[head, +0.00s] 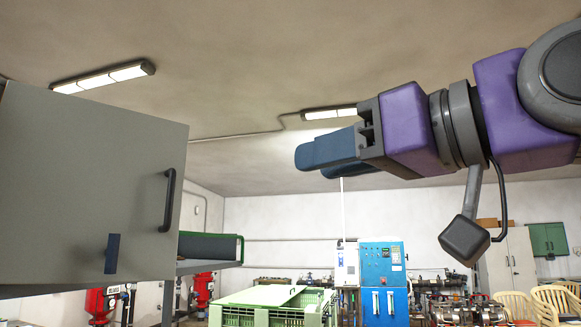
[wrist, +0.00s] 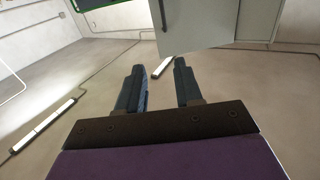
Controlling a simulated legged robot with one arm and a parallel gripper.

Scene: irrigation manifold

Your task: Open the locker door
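The locker door (head: 80,180) is a flat grey panel at the left of the head view. It looks shut, with no gap visible. A black bar handle (head: 169,200) stands upright near its right edge, and a small dark blue plate (head: 111,254) sits lower down. My gripper (head: 312,164) points left from the right side, clear of the handle and higher than it. In the wrist view the blue fingers are apart with nothing between them. The door (wrist: 195,25) and handle (wrist: 163,15) show at the top there, beyond the fingertips.
A grey shelf (head: 210,266) with a dark flat thing (head: 210,247) juts out right of the locker. Below are a green crate (head: 270,310), a blue cabinet (head: 383,265), red valves (head: 203,290) and yellow chairs (head: 550,300). The air between gripper and door is clear.

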